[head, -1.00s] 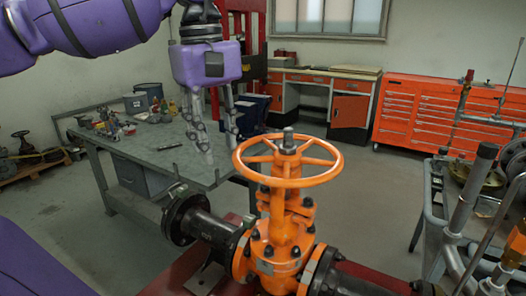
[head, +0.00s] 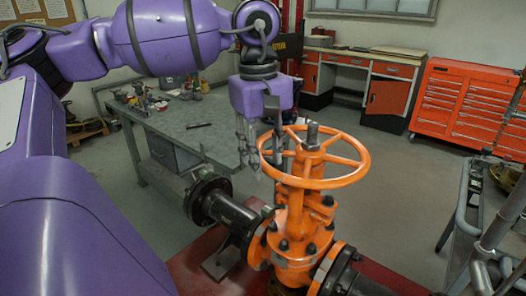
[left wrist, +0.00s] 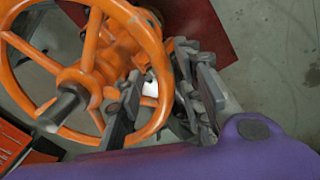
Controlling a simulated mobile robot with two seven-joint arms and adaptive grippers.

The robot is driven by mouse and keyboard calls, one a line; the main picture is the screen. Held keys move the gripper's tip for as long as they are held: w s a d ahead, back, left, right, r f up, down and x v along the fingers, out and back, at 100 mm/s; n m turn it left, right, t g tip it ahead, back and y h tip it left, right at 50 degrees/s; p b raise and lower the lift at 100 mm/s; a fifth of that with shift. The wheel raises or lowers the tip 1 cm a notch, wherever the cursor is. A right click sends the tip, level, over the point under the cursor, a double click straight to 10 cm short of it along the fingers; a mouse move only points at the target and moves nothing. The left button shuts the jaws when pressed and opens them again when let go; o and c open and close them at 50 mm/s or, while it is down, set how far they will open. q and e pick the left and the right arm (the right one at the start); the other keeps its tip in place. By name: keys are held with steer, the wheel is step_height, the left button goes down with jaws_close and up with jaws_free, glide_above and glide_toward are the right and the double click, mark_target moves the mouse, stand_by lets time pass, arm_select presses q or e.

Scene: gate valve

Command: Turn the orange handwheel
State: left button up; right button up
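The orange handwheel (head: 350,170) sits level on top of the orange gate valve (head: 292,232), with its grey stem (head: 312,134) standing up through the hub. My left gripper (head: 264,160) points down at the wheel's left rim. In the left wrist view the handwheel (left wrist: 92,38) fills the left half. There my left gripper (left wrist: 160,65) has one finger inside the wheel and one outside, with the rim between them. The fingers are apart; I cannot tell whether either touches the rim. My right gripper is out of view.
Dark flanged pipes (head: 212,203) run from the valve on a red base (head: 195,248). A grey workbench (head: 205,125) with small items stands behind at left. A red tool cabinet (head: 455,100) stands at back right, and a grey cart (head: 470,235) at right.

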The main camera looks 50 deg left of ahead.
arm_select(q)
steer(key=shift+s, duration=0.1)
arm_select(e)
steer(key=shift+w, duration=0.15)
arm_select(q)
jaws_close()
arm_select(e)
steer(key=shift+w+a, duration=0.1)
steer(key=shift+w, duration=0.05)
